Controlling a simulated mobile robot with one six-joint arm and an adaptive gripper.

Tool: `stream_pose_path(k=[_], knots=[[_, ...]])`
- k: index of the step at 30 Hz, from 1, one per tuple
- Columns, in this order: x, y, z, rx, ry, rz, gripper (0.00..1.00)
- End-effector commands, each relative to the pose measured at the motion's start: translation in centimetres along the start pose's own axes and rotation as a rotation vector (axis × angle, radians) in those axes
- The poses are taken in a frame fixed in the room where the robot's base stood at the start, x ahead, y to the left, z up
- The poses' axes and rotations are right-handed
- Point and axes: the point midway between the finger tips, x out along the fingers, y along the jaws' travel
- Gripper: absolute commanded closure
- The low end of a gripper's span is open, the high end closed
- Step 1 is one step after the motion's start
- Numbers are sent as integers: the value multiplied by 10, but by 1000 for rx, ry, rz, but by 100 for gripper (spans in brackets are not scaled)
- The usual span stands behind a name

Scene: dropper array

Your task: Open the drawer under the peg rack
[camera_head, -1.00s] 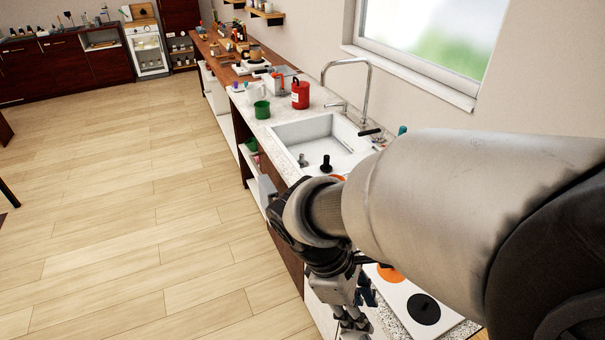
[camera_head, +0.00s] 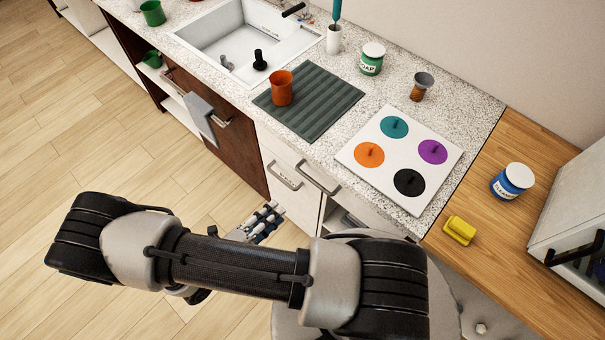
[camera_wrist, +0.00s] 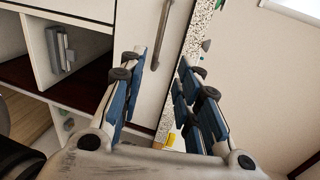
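The peg rack (camera_head: 384,135) is a white board with teal, purple, orange and black discs with pegs, lying on the speckled counter. Below the counter edge nearby is a white drawer front with a grey bar handle (camera_head: 318,180). In the wrist view a white front (camera_wrist: 150,75) with a bar handle (camera_wrist: 162,36) lies beyond my fingers, beside the counter edge. I cannot tell for certain that both views show the same handle. My gripper (camera_head: 266,218) is in front of the cabinets. It is open and empty, its fingers apart in the wrist view (camera_wrist: 161,62), not touching the handle.
Another bar handle (camera_head: 284,177) is on the white cabinet to the left. A grey towel (camera_head: 201,117) hangs near the sink (camera_head: 240,40). An orange cup (camera_head: 282,88) stands on a dark mat (camera_head: 320,105). A yellow sponge (camera_head: 460,230) lies on the wooden top. Floor at left is clear.

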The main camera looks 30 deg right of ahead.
Motion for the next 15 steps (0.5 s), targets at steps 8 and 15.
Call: stream_pose_path(k=[8, 15], knots=[[30, 3, -2, -20, -2, -7, 69], [82, 3, -2, -17, 1, -6, 69]])
